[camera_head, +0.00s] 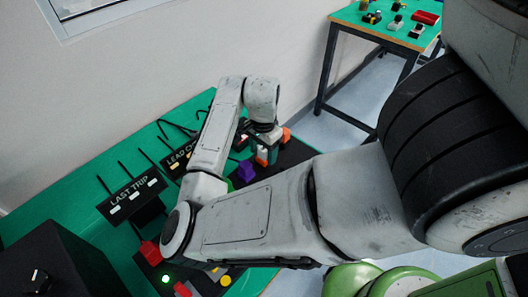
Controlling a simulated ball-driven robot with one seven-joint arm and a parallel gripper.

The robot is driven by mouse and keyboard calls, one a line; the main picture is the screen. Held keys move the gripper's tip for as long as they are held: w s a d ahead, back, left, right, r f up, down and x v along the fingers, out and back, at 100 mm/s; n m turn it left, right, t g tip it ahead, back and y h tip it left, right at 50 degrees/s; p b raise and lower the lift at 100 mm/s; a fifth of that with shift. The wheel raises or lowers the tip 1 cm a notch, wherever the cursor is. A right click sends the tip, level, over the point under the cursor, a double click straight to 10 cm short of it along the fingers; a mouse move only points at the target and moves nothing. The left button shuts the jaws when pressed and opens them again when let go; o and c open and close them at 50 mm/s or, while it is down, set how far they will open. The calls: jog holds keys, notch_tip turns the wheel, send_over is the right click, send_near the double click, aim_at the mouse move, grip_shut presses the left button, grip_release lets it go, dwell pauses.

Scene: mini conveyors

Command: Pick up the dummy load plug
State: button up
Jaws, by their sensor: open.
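My gripper (265,148) hangs at the end of my bent arm over the dark mat on the green bench. It is open, with its fingers pointing down, small and partly hidden by my wrist. Small orange and white parts show around the fingertips; I cannot tell where the fingers end and any object begins. A purple block (246,171) sits just left of and below the gripper, apart from it. I cannot tell which piece is the dummy load plug; it may be hidden by my arm.
Signs reading LAST TRIP (131,192) and LEAD CH... stand on the green bench (112,245). A black box (60,265) with a knob is at lower left. Lit buttons and a red part (150,251) are near the front. Another table (385,22) stands at upper right.

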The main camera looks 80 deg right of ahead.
jog(key=shift+c, duration=0.3)
jog(key=c, duration=1)
